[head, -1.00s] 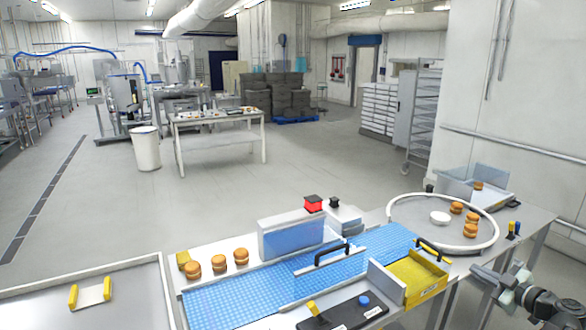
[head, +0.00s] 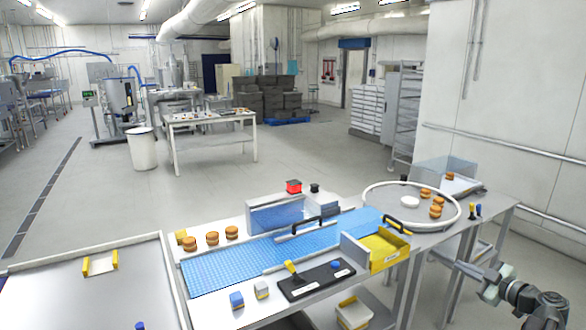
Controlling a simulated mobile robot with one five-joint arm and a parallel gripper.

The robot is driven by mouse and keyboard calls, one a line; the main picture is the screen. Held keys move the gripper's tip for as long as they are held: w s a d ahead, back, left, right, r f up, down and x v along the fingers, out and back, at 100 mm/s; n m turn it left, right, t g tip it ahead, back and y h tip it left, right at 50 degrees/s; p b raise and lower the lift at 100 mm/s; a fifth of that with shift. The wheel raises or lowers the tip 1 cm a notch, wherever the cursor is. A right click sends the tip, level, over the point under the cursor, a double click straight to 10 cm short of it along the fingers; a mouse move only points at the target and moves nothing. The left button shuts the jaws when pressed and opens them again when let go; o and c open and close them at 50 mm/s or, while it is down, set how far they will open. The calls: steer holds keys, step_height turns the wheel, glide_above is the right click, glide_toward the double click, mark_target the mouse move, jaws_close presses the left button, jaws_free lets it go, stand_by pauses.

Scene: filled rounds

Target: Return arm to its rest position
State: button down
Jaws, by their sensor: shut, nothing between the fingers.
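My arm shows at the lower right corner, off the right end of the worktable. My gripper (head: 464,270) is at the arm's left tip, pointing left towards the table's side. It looks shut, with nothing in it, and it touches nothing that I can make out. The fingers are small and hard to see in detail. The arm is bent, and its dark joints run off towards the right edge.
The blue conveyor (head: 225,265), yellow tray (head: 390,256) and black control panel (head: 312,281) fill the worktable. A round turntable (head: 380,222) with several filled rounds stands at its right end. A grey wall is at the right. Floor behind is open.

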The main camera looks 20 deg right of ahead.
steer(key=w+a+f+n+g+y, duration=0.1)
steer(key=w+a+n+y, duration=0.15)
steer(key=w+a, duration=0.75)
steer(key=w+a+f+n+g+y, duration=0.1)
steer(key=w+a+n+g+y, duration=0.3)
steer(key=a, duration=0.9)
steer(key=w+a+f+g, duration=0.1)
steer(key=w+a+f, duration=0.15)
steer(key=a, duration=0.85)
steer(key=w+a+f+g, duration=0.1)
steer(key=a+f+g, duration=0.15)
steer(key=a, duration=0.85)
steer(key=s+a+f+m+g+h, duration=0.1)
steer(key=s+a+f+g, duration=0.1)
steer(key=s+a+f, duration=0.35)
steer(key=s+a+f+m+g+h, duration=0.1)
steer(key=s+a+f+g+h, duration=0.15)
steer(key=a, duration=0.65)
steer(key=s+d+f+m+g+h, duration=0.2)
steer(key=s+d+f+m+h, duration=0.2)
steer(key=m, duration=0.9)
steer(key=shift+s+d+f+g+h, duration=0.25)
steer(key=shift+s+d+h, duration=0.55)
steer(key=shift+d, duration=1)
steer(key=shift+s+m, duration=0.2)
steer(key=shift+m, duration=0.05)
